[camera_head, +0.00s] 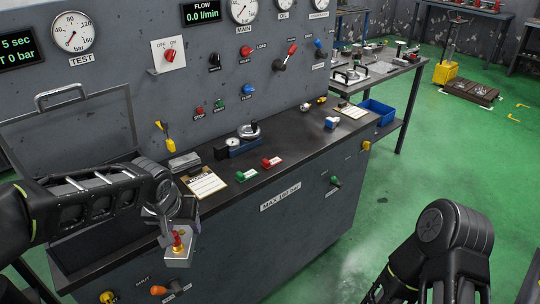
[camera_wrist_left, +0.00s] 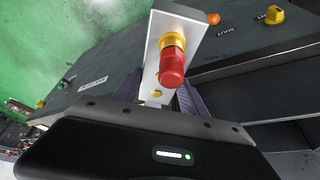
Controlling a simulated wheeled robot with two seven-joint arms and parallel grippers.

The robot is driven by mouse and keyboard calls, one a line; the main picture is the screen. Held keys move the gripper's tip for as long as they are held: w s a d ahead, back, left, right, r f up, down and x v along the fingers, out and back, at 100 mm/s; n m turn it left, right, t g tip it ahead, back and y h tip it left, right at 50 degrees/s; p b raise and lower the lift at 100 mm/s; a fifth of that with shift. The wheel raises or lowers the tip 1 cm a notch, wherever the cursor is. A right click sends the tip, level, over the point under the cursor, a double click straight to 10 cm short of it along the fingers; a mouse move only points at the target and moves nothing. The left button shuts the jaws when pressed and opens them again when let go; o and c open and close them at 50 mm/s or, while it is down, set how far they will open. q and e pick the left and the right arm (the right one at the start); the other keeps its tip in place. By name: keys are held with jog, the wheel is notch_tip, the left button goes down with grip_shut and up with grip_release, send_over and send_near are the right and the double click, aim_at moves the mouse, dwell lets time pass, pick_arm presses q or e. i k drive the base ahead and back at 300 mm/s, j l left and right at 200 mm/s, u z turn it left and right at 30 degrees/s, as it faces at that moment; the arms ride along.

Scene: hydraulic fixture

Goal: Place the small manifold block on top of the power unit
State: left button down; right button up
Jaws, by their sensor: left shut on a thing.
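A small silver manifold block (camera_head: 178,259) with a red-capped brass fitting hangs from my left gripper (camera_head: 172,228) in the head view, in front of the grey cabinet's front face and below its dark top. In the left wrist view the block (camera_wrist_left: 152,72) sits between the two fingers of my left gripper (camera_wrist_left: 160,96), its red cap facing the camera. My left gripper is shut on it. The grey cabinet (camera_head: 290,235) with a dark worktop may be the power unit; no label names it so. My right arm shows at lower right, but its gripper is out of view.
On the dark worktop (camera_head: 300,145) lie a paper card (camera_head: 204,183), a gauge device (camera_head: 238,142) and red-and-green valves (camera_head: 271,162). Knobs stick out of the cabinet's front, including an orange one (camera_head: 158,290).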

aim_at(315, 140)
jog(key=i+l+z, duration=0.25)
jog(key=z, duration=0.15)
jog(key=i+l+z, duration=0.15)
jog(key=i+z, duration=0.65)
jog(key=i+l+z, duration=0.1)
jog(key=i+z, duration=0.35)
jog(key=i, duration=1.15)
jog(key=i+u, duration=0.4)
jog(key=i+l+u, duration=0.15)
jog(key=i+u, duration=0.15)
jog(key=u, duration=0.15)
jog(key=i+l+u, duration=0.25)
jog(key=u, duration=0.15)
jog(key=i+l+u, duration=0.1)
jog(key=u, duration=0.3)
jog(key=i+l+u, duration=0.2)
jog(key=u, duration=0.2)
jog(key=i+l+u, duration=0.25)
jog(key=u, duration=0.15)
jog(key=i+l+u, duration=0.1)
jog(key=l+u, duration=0.15)
jog(key=u, duration=0.2)
jog(key=i+l+u, duration=0.1)
jog(key=l+u, duration=0.15)
jog(key=u, duration=0.15)
jog(key=i+l+u, duration=0.1)
jog(key=l+u, duration=0.45)
jog(key=l, duration=0.3)
jog(key=i, duration=0.55)
